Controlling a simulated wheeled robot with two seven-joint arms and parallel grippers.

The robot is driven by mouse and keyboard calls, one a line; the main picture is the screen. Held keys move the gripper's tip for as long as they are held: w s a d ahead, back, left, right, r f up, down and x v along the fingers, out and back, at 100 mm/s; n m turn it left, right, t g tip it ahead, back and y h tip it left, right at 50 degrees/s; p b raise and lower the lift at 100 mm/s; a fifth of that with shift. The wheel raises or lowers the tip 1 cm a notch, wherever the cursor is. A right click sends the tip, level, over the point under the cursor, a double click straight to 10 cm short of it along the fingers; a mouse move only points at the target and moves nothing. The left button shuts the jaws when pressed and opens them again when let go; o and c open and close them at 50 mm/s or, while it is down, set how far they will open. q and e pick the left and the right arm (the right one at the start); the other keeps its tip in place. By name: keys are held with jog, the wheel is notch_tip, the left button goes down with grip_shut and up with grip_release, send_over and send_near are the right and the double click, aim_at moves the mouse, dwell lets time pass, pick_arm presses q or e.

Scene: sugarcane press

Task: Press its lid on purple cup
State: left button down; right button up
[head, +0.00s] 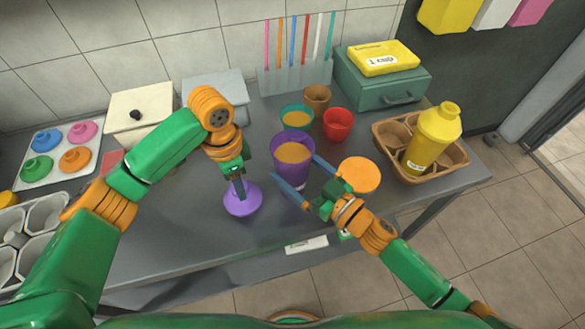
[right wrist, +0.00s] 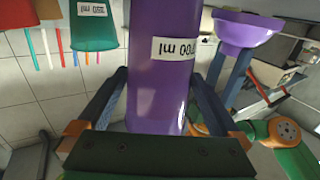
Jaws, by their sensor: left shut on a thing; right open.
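The purple cup (head: 293,167) stands upright on the counter, filled with an orange-tan liquid. My right gripper (head: 295,180) is open with its fingers on either side of the cup; the right wrist view shows the purple cup (right wrist: 158,75) with its label between the open fingers. Whether the fingers touch it, I cannot tell. My left gripper (head: 240,185) is shut on the purple lid (head: 243,203), held left of the cup. The lid also shows in the right wrist view (right wrist: 245,32), apart from the cup.
A teal cup (head: 297,118), a brown cup (head: 317,96) and a red cup (head: 338,124) stand behind. An orange disc (head: 360,174) lies right. A carrier (head: 455,158) holds a yellow bottle (head: 433,135). A lid tray (head: 93,160) is far left.

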aim_at(282, 156)
pick_arm(q)
jog(key=shift+w, duration=0.1)
pick_arm(e)
jog(key=x, duration=0.4)
jog(key=shift+w+a+f, duration=0.2)
jog(key=shift+w, duration=0.05)
jog(key=shift+s, duration=0.1)
jog(key=shift+d, duration=0.1)
jog(key=shift+c, duration=0.4)
jog(key=c, duration=1.5)
jog(key=shift+r, duration=0.1)
grip_shut()
pick_arm(q)
jog(key=shift+r, duration=0.1)
pick_arm(e)
jog(key=shift+r, duration=0.1)
